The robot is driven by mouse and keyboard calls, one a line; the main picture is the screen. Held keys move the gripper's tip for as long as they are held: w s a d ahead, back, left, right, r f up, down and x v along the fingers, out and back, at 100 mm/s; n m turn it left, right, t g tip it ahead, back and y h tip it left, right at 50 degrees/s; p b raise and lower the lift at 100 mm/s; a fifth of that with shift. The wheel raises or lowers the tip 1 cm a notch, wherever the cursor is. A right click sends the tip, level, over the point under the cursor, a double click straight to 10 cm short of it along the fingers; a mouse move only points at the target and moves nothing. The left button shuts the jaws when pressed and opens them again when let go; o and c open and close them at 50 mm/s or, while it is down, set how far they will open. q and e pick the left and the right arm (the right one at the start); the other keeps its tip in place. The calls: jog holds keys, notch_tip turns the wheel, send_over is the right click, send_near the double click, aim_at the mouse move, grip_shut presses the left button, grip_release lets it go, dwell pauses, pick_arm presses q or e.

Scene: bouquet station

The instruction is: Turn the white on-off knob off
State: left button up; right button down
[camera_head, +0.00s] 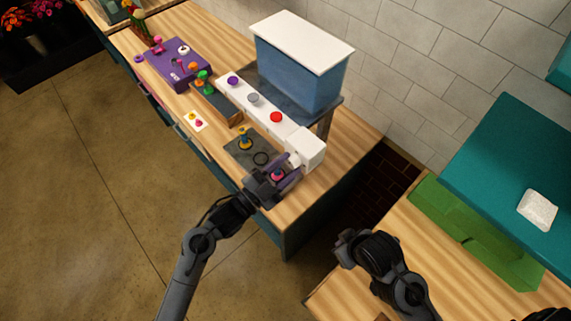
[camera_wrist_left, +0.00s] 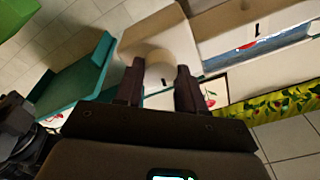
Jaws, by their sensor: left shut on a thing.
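The white on-off knob (camera_wrist_left: 161,72) is a pale round knob with a small dark mark, on the front of a white box. In the left wrist view it sits between the two fingers of my left gripper (camera_wrist_left: 160,67), which is shut on it. In the head view my left gripper (camera_head: 287,168) is at the white box (camera_head: 306,146) at the near end of the white panel (camera_head: 262,113). The knob is hidden there. My right gripper (camera_head: 348,249) is over the gap between the counters; its jaws are not clear.
The panel carries purple, grey and red buttons (camera_head: 276,117). A blue bin with a white lid (camera_head: 298,68) stands behind it. A dark mat (camera_head: 240,154) with small coloured pieces lies in front. A teal surface (camera_head: 510,160) and green box (camera_head: 470,235) stand right.

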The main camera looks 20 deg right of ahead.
pick_arm(q)
jog(key=shift+n+t+p, duration=0.3)
jog(key=shift+n, duration=0.8)
jog(key=o, duration=1)
jog(key=shift+o, duration=0.2)
jog(key=b+v, duration=0.2)
jog(key=v, duration=0.8)
jog(key=shift+s+a, duration=0.15)
jog(key=shift+a, duration=0.2)
